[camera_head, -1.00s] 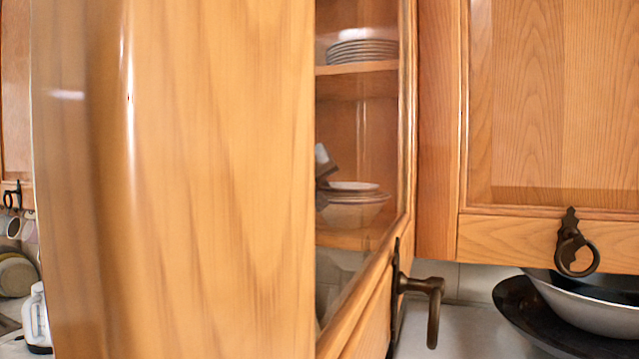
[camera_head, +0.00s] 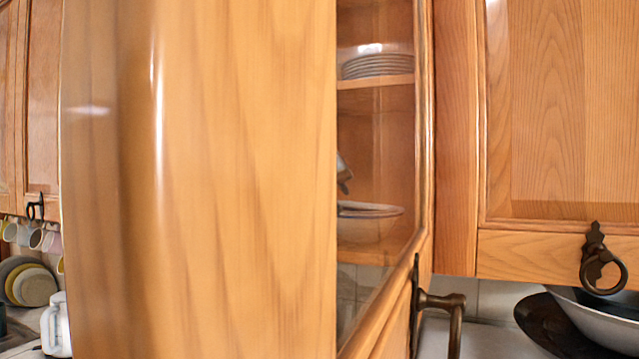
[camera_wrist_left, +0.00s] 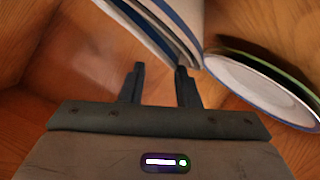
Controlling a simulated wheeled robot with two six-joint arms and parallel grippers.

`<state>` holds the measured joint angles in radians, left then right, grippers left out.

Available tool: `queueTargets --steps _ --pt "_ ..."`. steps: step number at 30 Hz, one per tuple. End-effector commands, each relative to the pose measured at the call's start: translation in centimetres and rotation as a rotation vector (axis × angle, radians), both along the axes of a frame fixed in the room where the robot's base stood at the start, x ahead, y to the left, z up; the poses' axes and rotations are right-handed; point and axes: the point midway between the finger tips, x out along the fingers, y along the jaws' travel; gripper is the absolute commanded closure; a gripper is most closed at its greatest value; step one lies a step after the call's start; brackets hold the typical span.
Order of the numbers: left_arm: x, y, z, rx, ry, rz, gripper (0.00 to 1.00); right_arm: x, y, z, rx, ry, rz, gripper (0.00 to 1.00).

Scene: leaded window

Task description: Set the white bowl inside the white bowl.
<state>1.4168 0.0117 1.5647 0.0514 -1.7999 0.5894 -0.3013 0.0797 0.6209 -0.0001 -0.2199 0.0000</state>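In the head view a pale bowl (camera_head: 362,228) stands on the lower shelf, blurred behind the glass, with a white blue-rimmed dish (camera_head: 370,210) at its top. A small part of my left gripper (camera_head: 344,174) shows above them at the cabinet's side edge. In the left wrist view my left gripper (camera_wrist_left: 160,68) has its fingers apart, with nothing clearly between them. Layered white blue-rimmed dishware (camera_wrist_left: 178,25) lies beyond the right-hand fingertip; I cannot tell whether they touch. A white blue-rimmed dish (camera_wrist_left: 262,90) is to the right. Which pieces are the task's bowls is unclear. My right gripper is not in view.
The wooden cabinet side (camera_head: 200,180) blocks much of the head view. A plate stack (camera_head: 378,65) sits on the upper shelf. A dark handle (camera_head: 440,302) sticks out below the glass. Dark and grey pans (camera_head: 600,318) are at lower right, a white kettle (camera_head: 57,325) at lower left.

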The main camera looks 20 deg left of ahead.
Motion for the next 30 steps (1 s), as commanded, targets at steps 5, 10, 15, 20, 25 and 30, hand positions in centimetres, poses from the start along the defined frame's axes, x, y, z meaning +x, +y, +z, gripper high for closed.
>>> queueTargets --steps 5,10,15,20,25,30 --pt "-4.0 0.2 1.3 0.0 -0.009 0.0 0.71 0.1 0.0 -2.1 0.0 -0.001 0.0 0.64" --pt "-6.5 0.3 3.2 -0.001 -0.004 0.001 0.71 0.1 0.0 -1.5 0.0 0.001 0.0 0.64" --pt "-6.5 0.3 3.5 -0.001 -0.003 0.001 0.71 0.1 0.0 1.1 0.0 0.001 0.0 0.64" --pt "-6.8 0.4 3.7 -0.001 -0.004 0.001 0.71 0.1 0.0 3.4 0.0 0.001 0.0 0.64" --pt "-7.3 0.4 3.9 -0.001 -0.004 0.001 0.71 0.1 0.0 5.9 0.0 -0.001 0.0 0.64" --pt "-7.9 0.4 4.1 -0.001 -0.005 0.001 0.71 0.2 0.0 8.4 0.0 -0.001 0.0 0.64"
